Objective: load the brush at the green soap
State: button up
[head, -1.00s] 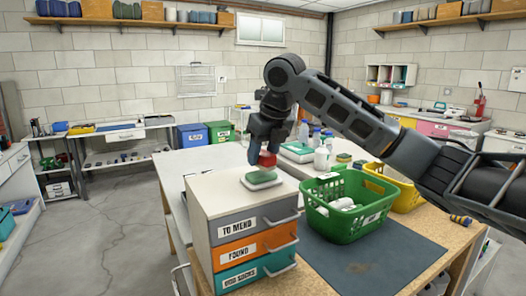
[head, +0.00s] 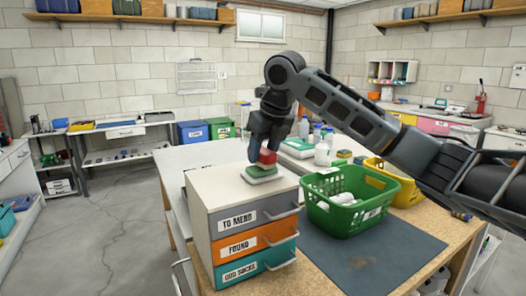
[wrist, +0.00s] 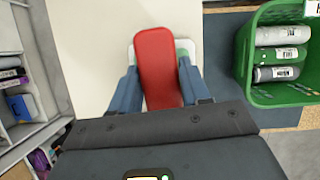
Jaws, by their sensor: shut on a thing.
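A red brush (head: 268,157) is held in my gripper (head: 262,151), which is shut on it. The brush is right over the green soap (head: 257,171) and looks to be touching it or very close; I cannot tell which. The soap lies in a white dish (head: 263,179) on top of the drawer unit (head: 217,190). In the wrist view the red brush (wrist: 158,55) sits between the two blue-grey fingers of my gripper (wrist: 160,88). It hides most of the dish (wrist: 186,47) and the soap below.
A green basket (head: 345,220) with white rolled items stands right of the drawer unit, with a yellow basket (head: 408,190) behind it. White bottles (head: 322,153) stand at the back of the table. The unit's top is otherwise clear.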

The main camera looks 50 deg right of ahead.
aim_at(263, 150)
jog(key=shift+f, duration=0.6)
dwell(1.4)
jog(key=shift+r, duration=0.1)
jog(key=shift+r+p, duration=2.6)
jog(key=shift+r, duration=0.95)
